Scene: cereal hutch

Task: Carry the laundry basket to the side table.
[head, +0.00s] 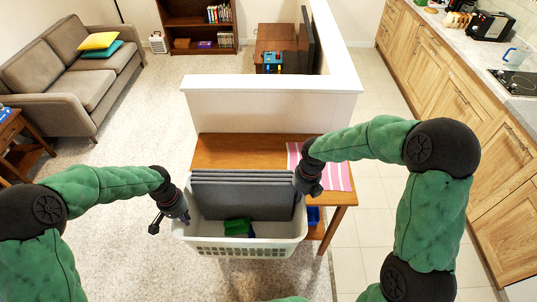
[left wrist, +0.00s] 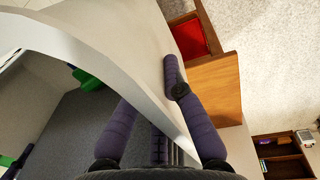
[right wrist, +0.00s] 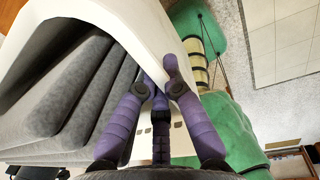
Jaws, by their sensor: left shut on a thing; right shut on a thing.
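The white laundry basket (head: 250,248) is in front of me in the head view, at the near edge of a wooden table with a striped cloth. It holds grey folded pieces (head: 242,196) and a green item (head: 238,228). My left gripper (head: 184,216) is shut on the basket's left rim; the left wrist view shows its fingers on either side of the white wall (left wrist: 95,40). My right gripper (head: 301,188) is shut on the right rim, with the wall (right wrist: 140,30) between its fingers. I cannot tell whether the basket's underside touches anything.
The wooden table (head: 240,150) with a pink striped cloth (head: 338,176) stands against a low white wall (head: 270,105). Another small wooden table (head: 10,130) is at the left edge by the sofa (head: 75,75). Carpet (head: 140,130) between is clear. Kitchen cabinets (head: 460,105) line the right.

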